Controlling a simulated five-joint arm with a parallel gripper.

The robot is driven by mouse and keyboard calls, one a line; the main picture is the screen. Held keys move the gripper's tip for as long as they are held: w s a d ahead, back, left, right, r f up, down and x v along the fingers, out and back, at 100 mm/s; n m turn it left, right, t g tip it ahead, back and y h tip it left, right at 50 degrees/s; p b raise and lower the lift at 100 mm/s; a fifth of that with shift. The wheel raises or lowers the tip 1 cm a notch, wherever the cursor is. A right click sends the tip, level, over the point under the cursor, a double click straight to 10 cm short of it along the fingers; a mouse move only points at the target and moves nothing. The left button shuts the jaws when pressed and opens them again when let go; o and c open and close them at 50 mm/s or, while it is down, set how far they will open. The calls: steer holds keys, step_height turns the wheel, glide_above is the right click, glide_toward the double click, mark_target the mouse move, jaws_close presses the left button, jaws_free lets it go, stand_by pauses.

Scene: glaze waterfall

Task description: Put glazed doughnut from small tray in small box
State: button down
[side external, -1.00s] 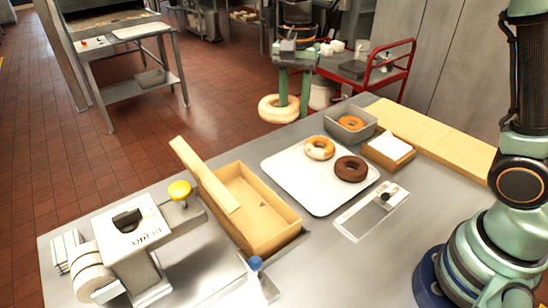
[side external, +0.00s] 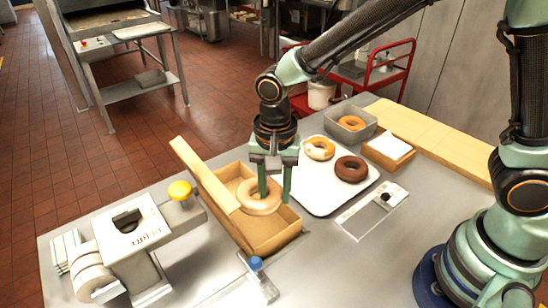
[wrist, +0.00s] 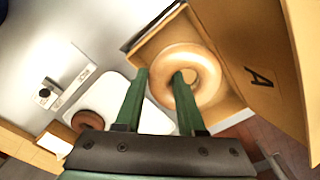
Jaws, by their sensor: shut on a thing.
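A pale glazed doughnut (side external: 247,204) hangs level in my gripper (side external: 275,196), which is shut on its ring. In the wrist view my gripper (wrist: 160,72) has one finger through the hole of the doughnut (wrist: 209,86) and the other outside the ring. The small cardboard box (side external: 272,242) stands open with its lid raised at the left. The doughnut is over the box opening; how far it is above the floor is unclear. The white small tray (side external: 322,204) holds a white-and-orange doughnut (side external: 319,142) and a chocolate doughnut (side external: 351,162).
A grey bin (side external: 371,131) with an orange doughnut stands behind the tray. A blue-capped item (side external: 257,265) sits in front.

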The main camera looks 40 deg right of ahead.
mark_target(276, 190)
step_height(276, 190, down, 9)
steer(key=shift+f, duration=0.1)
stand_by(0.4)
steer(key=shift+f, duration=0.15)
steer(key=c, duration=0.8)
jaws_free()
step_height(276, 190, up, 12)
steer(key=shift+f, duration=0.25)
steer(key=shift+d+r, duration=0.2)
steer(key=shift+r, duration=0.4)
steer(key=s+d+r+n+t, duration=0.1)
steer(key=d+r+n+t, duration=0.1)
steer(key=d, duration=0.4)
steer(key=s+d+r+n+t, duration=0.1)
steer(key=s+d+r+n, duration=0.1)
steer(key=d+r+n, duration=0.2)
steer(key=s+d+r+n+t, duration=0.2)
steer(key=d+r+n, duration=0.1)
steer(key=d+r, duration=0.2)
steer(key=shift+d+r+t, duration=0.2)
steer(key=shift+d+t, duration=0.1)
steer(key=shift+d, duration=1.1)
